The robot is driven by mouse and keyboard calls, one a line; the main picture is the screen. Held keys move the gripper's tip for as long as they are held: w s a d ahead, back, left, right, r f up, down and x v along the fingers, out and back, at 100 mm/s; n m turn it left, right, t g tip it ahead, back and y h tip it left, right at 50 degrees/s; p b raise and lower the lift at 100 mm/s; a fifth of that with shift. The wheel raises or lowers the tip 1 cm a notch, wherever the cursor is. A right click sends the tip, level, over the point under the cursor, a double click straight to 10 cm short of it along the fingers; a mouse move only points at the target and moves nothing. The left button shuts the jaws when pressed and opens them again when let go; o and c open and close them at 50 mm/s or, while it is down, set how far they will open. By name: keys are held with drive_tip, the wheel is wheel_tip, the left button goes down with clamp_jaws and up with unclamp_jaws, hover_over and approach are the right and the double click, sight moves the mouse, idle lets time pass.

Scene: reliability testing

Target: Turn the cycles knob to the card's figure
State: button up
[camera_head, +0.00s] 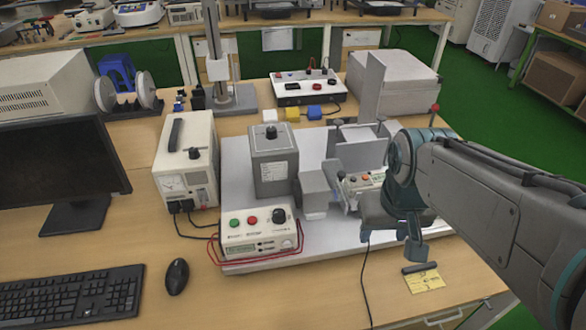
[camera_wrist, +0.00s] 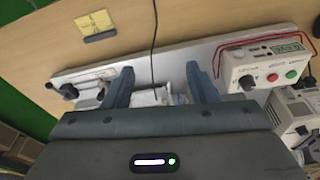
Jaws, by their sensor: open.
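A white control box (camera_head: 258,242) stands at the front of a white base plate. Its top has a green button, a red button and a black knob (camera_head: 279,215); the front has a small display. The knob also shows in the wrist view (camera_wrist: 246,82), to the right of my fingers. A yellow card (camera_head: 424,281) lies on the table at the front right, also at the wrist view's upper left (camera_wrist: 97,25); its figure is too small to read. My gripper (camera_wrist: 160,74) is open, with nothing held, above the plate's right part, apart from the knob.
A grey box with a knob (camera_head: 272,170) and a white power supply (camera_head: 187,160) stand behind and left of the control box. Red leads (camera_head: 214,250) loop around its front. A mouse (camera_head: 177,277) and keyboard lie left.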

drive_tip(key=w+a+r+n+g, duration=0.2)
drive_tip(key=w+a+r+n, duration=0.1)
drive_tip(key=w+a, duration=0.3)
drive_tip(key=n+g+h+p, duration=0.2)
drive_tip(key=n+h, duration=0.2)
drive_tip(key=n, duration=0.4)
hover_over(278, 212)
drive_tip(key=w+a, duration=0.3)
drive_tip(key=a, duration=0.2)
drive_tip(key=shift+g, duration=0.3)
drive_tip(key=x, duration=1.4)
drive_tip(key=shift+w+a+f, duration=0.1)
drive_tip(key=shift+w+f, duration=0.05)
drive_tip(key=shift+f, duration=0.25)
drive_tip(key=c, duration=1)
